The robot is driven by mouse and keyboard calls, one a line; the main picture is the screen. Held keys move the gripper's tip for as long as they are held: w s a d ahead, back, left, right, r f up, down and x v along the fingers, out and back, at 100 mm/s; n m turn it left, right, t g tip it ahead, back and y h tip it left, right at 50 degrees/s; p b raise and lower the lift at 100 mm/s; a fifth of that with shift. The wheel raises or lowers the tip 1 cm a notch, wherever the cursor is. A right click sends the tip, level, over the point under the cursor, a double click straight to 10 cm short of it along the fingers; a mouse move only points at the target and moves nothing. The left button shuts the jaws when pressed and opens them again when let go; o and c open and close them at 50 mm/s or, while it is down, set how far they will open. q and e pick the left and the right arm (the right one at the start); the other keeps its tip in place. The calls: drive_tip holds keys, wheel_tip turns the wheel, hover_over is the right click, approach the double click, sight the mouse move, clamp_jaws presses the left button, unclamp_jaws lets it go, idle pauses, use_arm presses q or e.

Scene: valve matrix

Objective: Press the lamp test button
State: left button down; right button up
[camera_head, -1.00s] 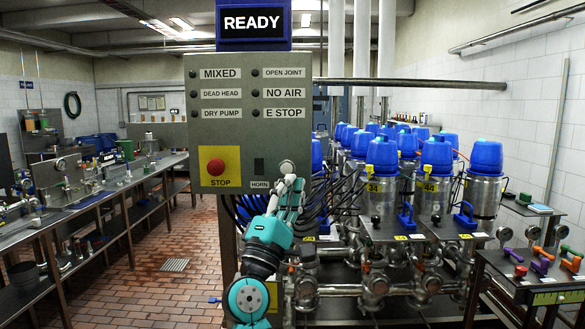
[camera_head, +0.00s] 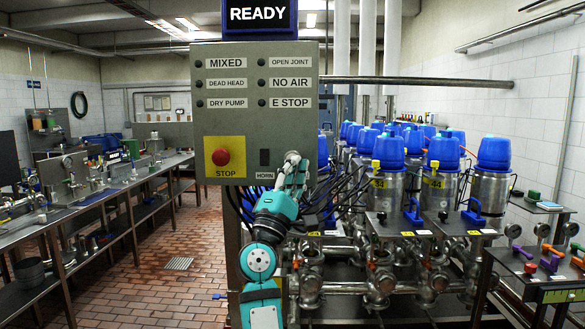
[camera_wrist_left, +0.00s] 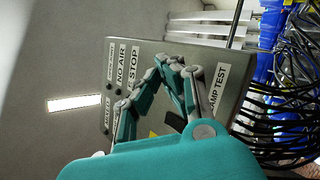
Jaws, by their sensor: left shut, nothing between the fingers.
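The grey control panel (camera_head: 230,125) stands upright in front of me with label plates on its face. My left gripper (camera_head: 291,160) is shut and empty at the panel's lower right corner. Its fingertips are in front of the panel face, and I cannot tell whether they touch it. The lamp test button is hidden behind the fingers in the head view. In the left wrist view, the LAMP TEST label (camera_wrist_left: 218,88) shows partly, right beside the fingers (camera_wrist_left: 168,65), and the button itself is not clear. My right gripper is not in view.
A red STOP button (camera_head: 221,157) on a yellow plate and a dark HORN switch (camera_head: 265,157) are left of my fingers. A READY sign (camera_head: 258,14) tops the panel. Black cables and blue-capped pumps (camera_head: 390,150) are to the right. Tiled floor (camera_head: 185,240) is open on the left.

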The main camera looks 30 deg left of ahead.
use_arm(q)
drive_tip(key=shift+w+a+b, duration=0.3)
drive_tip(key=shift+w+a, duration=0.3)
drive_tip(key=shift+w, duration=0.3)
idle(0.4)
drive_tip(key=shift+w, duration=0.15)
idle(0.4)
drive_tip(key=shift+w+a, duration=0.2)
drive_tip(key=shift+w+a+r+b, duration=0.1)
drive_tip(key=shift+w+a+b, duration=0.1)
drive_tip(key=shift+w+b, duration=0.2)
idle(0.7)
drive_tip(key=shift+s+d, duration=0.1)
drive_tip(key=shift+s, duration=0.05)
drive_tip(key=shift+s+d+p, duration=0.3)
drive_tip(key=shift+s+p, duration=0.15)
drive_tip(key=shift+s, duration=0.2)
